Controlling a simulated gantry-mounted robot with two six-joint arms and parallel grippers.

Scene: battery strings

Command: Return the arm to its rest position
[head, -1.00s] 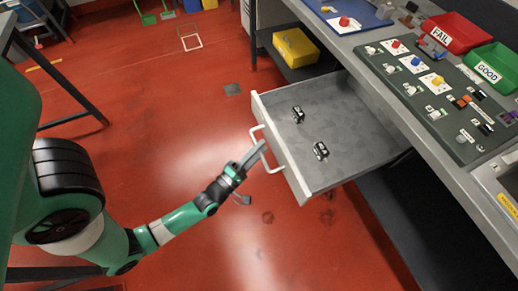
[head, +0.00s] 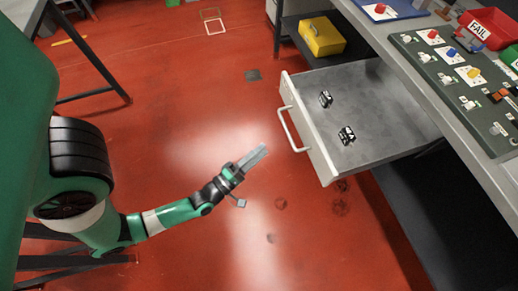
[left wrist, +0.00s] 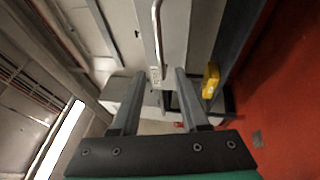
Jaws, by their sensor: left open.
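My left gripper (head: 252,157) is open and empty over the red floor in the head view, with a clear gap to the left of the drawer handle. It also shows in the left wrist view (left wrist: 159,100), its two fingers apart with nothing between them. My left arm reaches in from the left. The drawer (head: 375,88) stands pulled out from the bench, with its handle (head: 290,128) on its front. Two small black battery pieces (head: 326,98) (head: 347,135) lie inside the drawer. My right gripper is not in view.
The bench above the drawer carries a dark panel (head: 465,92) with coloured knobs, a red FAIL bin (head: 490,28) and a blue tray (head: 385,9). A yellow box (head: 322,36) sits on a shelf behind the drawer. The floor (head: 170,110) around my gripper is clear.

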